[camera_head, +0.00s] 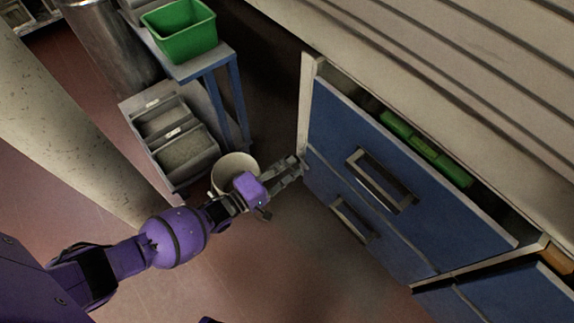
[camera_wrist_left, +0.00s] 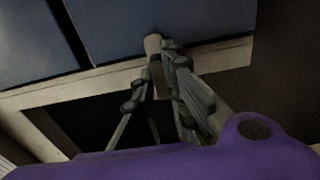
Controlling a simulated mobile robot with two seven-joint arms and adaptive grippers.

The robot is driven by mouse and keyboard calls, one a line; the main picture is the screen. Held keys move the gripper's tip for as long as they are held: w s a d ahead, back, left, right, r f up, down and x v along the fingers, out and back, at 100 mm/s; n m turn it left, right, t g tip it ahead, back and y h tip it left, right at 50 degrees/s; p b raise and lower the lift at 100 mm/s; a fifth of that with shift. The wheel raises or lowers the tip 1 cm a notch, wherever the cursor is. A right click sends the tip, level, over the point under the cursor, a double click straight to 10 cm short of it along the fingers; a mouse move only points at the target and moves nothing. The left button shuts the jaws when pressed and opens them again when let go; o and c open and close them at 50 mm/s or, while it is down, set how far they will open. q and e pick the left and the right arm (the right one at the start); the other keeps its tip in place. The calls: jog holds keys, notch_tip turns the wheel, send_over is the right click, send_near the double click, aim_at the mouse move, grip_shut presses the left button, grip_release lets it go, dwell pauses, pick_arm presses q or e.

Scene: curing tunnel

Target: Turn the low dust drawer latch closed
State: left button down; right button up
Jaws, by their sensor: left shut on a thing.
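My left gripper (camera_head: 292,168) reaches in from the left to the left edge of the blue drawer unit (camera_head: 335,125). In the left wrist view, the gripper (camera_wrist_left: 158,72) is shut on a small pale latch (camera_wrist_left: 153,44) at the pale frame edge beside the blue front. The fingers hide much of the latch, so its exact turn angle is hard to tell. The lower drawer front (camera_head: 345,190) has a handle (camera_head: 353,219). My right gripper is out of view.
The upper drawer stands partly open, with green items (camera_head: 425,148) inside. A pale bucket (camera_head: 230,167) stands just behind my left wrist. A blue-legged table (camera_head: 216,65) carries a green bin (camera_head: 180,30); grey trays (camera_head: 172,145) sit beside it. The floor in front is clear.

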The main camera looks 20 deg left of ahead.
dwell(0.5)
pick_arm(q)
jog(key=c, duration=1.8)
grip_release()
jog(key=shift+o, duration=0.2)
jog(key=v, duration=1.2)
jog(key=shift+s, duration=0.1)
